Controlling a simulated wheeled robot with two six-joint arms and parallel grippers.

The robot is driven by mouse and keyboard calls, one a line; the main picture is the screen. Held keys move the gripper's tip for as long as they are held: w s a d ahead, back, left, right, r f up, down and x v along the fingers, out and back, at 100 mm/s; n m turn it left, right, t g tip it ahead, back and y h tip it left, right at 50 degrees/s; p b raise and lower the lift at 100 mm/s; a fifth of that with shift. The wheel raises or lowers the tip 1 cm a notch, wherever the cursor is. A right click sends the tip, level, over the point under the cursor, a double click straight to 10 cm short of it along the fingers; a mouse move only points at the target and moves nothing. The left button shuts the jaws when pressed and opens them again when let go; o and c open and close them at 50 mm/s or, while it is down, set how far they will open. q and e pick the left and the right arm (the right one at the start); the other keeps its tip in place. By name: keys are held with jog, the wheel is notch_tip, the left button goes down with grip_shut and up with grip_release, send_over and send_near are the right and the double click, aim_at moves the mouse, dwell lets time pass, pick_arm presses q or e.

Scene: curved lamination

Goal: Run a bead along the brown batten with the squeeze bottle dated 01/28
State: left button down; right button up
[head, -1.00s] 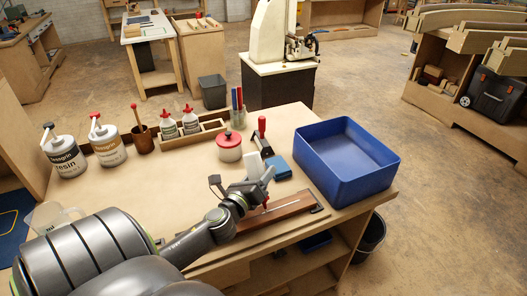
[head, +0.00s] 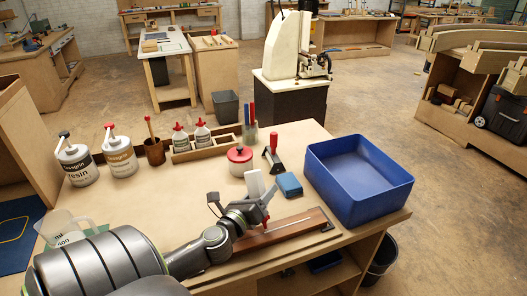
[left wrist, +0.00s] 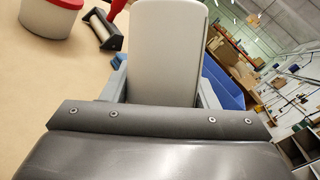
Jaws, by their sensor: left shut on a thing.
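My left gripper (head: 262,202) is shut on a white squeeze bottle (head: 255,184), tilted with its base up and its red tip down. The tip is over or at the brown batten (head: 300,223); I cannot tell if they touch. The batten lies along the front of the table, its left part hidden behind my arm. In the left wrist view the bottle's pale body (left wrist: 168,50) stands between the fingers, with no date visible. Two more white bottles with red caps, one left (head: 181,141) and one right (head: 202,135), stand in a wooden rack; their dates are unreadable. My right gripper is not in view.
A blue tub (head: 358,183) stands at the right of the table. A red-lidded pot (head: 240,161), a red-handled roller (head: 272,160) and a blue block (head: 289,185) are behind the batten. Resin (head: 77,165) and hardener-like (head: 121,157) pump containers stand at the left.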

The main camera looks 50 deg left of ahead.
pick_arm(q)
jog(key=shift+s+a+b, duration=0.35)
jog(key=shift+s, duration=0.45)
jog(key=shift+s+a+b, duration=0.3)
jog(key=shift+s, duration=0.45)
jog(key=shift+s, duration=0.15)
jog(key=shift+s+a+b, duration=0.35)
jog(key=shift+s, duration=0.4)
jog(key=shift+s+a, duration=0.2)
jog(key=shift+s, duration=0.25)
jog(key=shift+s+a, duration=0.2)
jog(key=shift+s, duration=0.25)
jog(key=shift+s, duration=0.15)
jog(key=shift+s+a+b, duration=0.3)
jog(key=shift+s+a, duration=0.1)
jog(key=shift+s, duration=0.4)
